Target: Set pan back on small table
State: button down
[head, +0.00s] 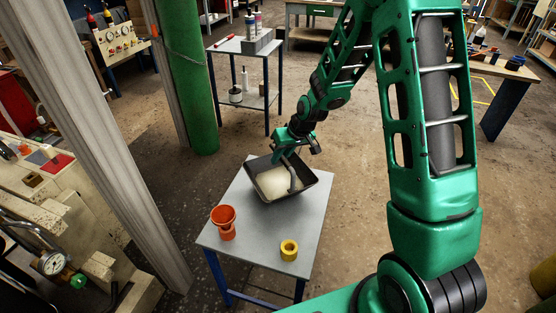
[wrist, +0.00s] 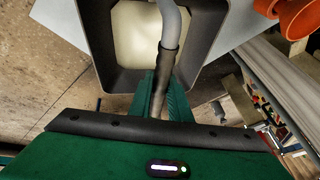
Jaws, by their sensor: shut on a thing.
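The pan (head: 304,182) is a dark, square, deep tray with a pale cream bottom or filling. It is over the far part of the small grey table (head: 262,226) in the head view, and its far side reaches past the table's back edge. I cannot tell whether it touches the top. The pan fills the upper middle of the wrist view (wrist: 205,35). A grey bar with a black grip (wrist: 170,62) runs over it.
An orange funnel-like cup (head: 224,222) stands at the table's left, and a yellow ring (head: 289,249) lies near its front. A grey post (head: 110,150) rises close on the left. Another table (head: 243,46) with bottles stands behind.

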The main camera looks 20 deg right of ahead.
jog(key=shift+f, duration=0.45)
jog(key=c, duration=1.6)
grip_release()
jog(key=shift+c, duration=0.2)
jog(key=v, duration=1.2)
